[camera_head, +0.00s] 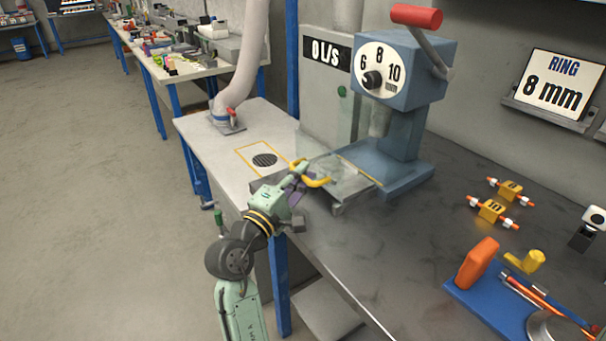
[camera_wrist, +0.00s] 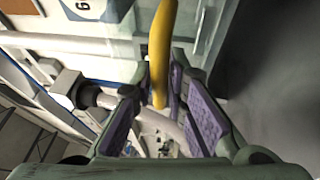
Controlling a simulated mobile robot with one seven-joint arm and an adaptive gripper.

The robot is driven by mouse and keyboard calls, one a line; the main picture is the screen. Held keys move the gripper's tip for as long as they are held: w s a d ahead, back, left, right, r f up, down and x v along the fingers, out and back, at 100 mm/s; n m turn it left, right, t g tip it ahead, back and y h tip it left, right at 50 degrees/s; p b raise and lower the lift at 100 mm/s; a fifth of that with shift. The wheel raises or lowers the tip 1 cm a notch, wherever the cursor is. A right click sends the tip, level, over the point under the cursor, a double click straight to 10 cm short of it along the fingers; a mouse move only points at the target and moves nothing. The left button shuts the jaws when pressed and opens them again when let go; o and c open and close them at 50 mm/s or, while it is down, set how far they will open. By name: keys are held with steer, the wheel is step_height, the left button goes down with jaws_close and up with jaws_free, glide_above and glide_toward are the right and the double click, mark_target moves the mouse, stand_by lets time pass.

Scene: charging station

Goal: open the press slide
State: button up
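The blue press (camera_head: 400,75) with a 6-8-10 dial and a red-ended lever stands on the bench. Its slide (camera_head: 345,180) is a grey plate low at the front of the press, partly behind a clear panel. A yellow handle (camera_head: 320,182) sticks out at the slide's left front. My gripper (camera_head: 299,183) is at this handle, from the left. In the wrist view the yellow handle (camera_wrist: 161,50) reaches between the purple-padded fingers of my gripper (camera_wrist: 162,112). The fingers look apart, with a gap beside the handle. Whether one pad touches it is unclear.
Yellow parts marked 8 and 10 (camera_head: 491,210) and a blue tool tray (camera_head: 480,310) lie at right. A sign (camera_head: 557,85) reads RING 8 mm.

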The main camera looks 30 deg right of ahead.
steer(key=o, duration=0.3)
steer(key=shift+o, duration=0.2)
steer(key=v, duration=1.2)
steer(key=shift+s+d, duration=0.1)
